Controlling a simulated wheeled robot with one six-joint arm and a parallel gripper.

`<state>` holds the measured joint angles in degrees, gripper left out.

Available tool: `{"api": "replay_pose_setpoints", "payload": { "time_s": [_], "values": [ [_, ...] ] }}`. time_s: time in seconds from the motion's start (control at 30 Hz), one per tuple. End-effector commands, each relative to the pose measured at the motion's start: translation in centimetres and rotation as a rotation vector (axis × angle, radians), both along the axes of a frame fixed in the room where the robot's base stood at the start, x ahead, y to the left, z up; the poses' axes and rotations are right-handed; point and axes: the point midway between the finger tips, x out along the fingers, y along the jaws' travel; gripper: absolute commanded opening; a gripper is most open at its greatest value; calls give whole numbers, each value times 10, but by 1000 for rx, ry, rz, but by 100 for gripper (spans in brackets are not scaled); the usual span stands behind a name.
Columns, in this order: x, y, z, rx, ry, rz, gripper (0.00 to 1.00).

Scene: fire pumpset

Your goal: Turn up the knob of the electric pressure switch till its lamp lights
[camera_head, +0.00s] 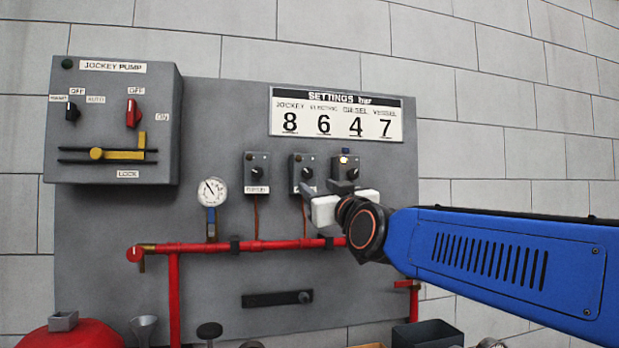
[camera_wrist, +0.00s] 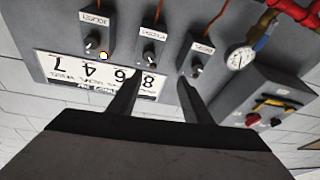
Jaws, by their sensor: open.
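Three small grey pressure switches hang in a row on the panel. The middle one, taken as the electric pressure switch by the board's column order, has a black knob (camera_head: 307,172), and no lit lamp shows on it. It also shows in the wrist view, where the picture is upside down, with its knob (camera_wrist: 149,54) just beyond the left fingertip. My gripper (camera_head: 322,188) is open and empty in front of the middle and right switches. In the wrist view its two fingers (camera_wrist: 158,80) are spread apart, not closed on the knob. Part of the middle switch's lower front is hidden by a finger.
The right switch has a lit yellow lamp (camera_head: 344,159); the left switch (camera_head: 257,172) stands apart. A settings board (camera_head: 337,116) reads 8, 6, 4, 7. A gauge (camera_head: 212,191), red pipe (camera_head: 200,248) and jockey pump box (camera_head: 110,110) are left of my gripper.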

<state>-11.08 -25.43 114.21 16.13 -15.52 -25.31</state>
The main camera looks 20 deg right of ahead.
Motion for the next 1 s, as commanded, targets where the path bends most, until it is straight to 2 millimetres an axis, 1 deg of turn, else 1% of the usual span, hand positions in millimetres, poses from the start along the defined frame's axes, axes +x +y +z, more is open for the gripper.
{"api": "replay_pose_setpoints", "payload": {
  "time_s": [0.03,0.2,0.37,0.47,0.57,1.0],
  "values": [
    [-5,-4,-10,-6,-26,-20,45],
    [-17,-15,-27,-24,-91,-76,45],
    [-17,-18,-30,-30,-108,-93,45],
    [-10,-18,-26,-29,-109,-94,45],
    [3,-18,-22,-30,-107,-93,45],
    [69,-15,5,-29,-108,-93,45]
  ]
}}
